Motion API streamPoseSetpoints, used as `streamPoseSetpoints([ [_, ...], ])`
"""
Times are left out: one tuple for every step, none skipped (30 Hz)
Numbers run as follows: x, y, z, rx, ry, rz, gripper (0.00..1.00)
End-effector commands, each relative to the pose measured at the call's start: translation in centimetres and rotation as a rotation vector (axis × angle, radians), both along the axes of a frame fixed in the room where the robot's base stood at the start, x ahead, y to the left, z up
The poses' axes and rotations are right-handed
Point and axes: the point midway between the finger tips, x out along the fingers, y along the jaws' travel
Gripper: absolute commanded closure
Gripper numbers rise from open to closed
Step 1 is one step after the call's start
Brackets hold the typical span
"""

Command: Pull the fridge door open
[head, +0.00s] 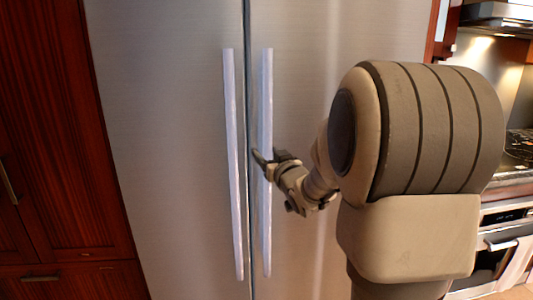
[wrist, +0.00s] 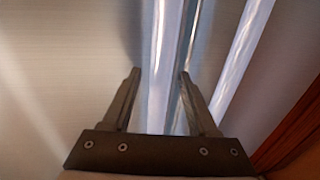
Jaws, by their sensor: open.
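The fridge has two brushed steel doors, a left door (head: 165,130) and a right door (head: 310,90), both closed. Each has a long upright handle beside the middle seam: the left handle (head: 233,170) and the right handle (head: 266,100). My gripper (head: 268,160) is at the right handle, about mid-height. In the wrist view the right handle (wrist: 162,60) runs between the two open fingers of my gripper (wrist: 160,73), with a gap visible on the left side. The left handle (wrist: 238,65) lies outside the fingers. Whether a finger touches the handle is unclear.
Dark red wood cabinets (head: 50,130) stand left of the fridge. An oven (head: 500,235) with a towel and a cooktop (head: 518,145) is at the right. My arm covers part of the right door.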

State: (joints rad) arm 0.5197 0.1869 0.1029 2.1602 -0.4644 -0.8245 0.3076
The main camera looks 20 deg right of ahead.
Motion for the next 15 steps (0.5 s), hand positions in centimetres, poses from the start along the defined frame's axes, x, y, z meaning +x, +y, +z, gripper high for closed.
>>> streamPoseSetpoints([
  [0.0, -0.01, -0.01, 0.0, 0.0, 0.0, 0.41],
  [0.0, 0.0, -0.01, 0.0, 0.0, 0.0, 0.41],
  [0.0, -0.01, -0.01, 0.0, 0.0, 0.0, 0.41],
  [0.0, -0.01, -0.01, 0.0, 0.0, 0.0, 0.44],
  [0.0, -0.01, -0.01, 0.0, 0.0, 0.0, 0.5],
  [0.0, -0.01, 0.0, 0.0, 0.0, 0.0, 0.57],
  [0.0, -0.01, 0.0, 0.0, 0.0, 0.0, 0.62],
  [0.0, -0.01, 0.0, 0.0, 0.0, 0.0, 0.68],
  [0.0, -0.01, 0.0, 0.0, 0.0, 0.0, 0.75],
  [0.0, -0.01, 0.0, 0.0, 0.0, 0.0, 0.8],
  [0.0, -0.01, 0.0, 0.0, 0.0, 0.0, 0.86],
  [0.0, -0.01, 0.01, 0.0, 0.0, 0.0, 0.93],
  [0.0, -0.01, 0.01, 0.0, 0.0, 0.0, 0.98],
  [0.0, -0.01, 0.01, 0.0, 0.0, 0.0, 1.0],
  [0.0, -0.01, 0.01, 0.0, 0.0, 0.0, 1.0],
])
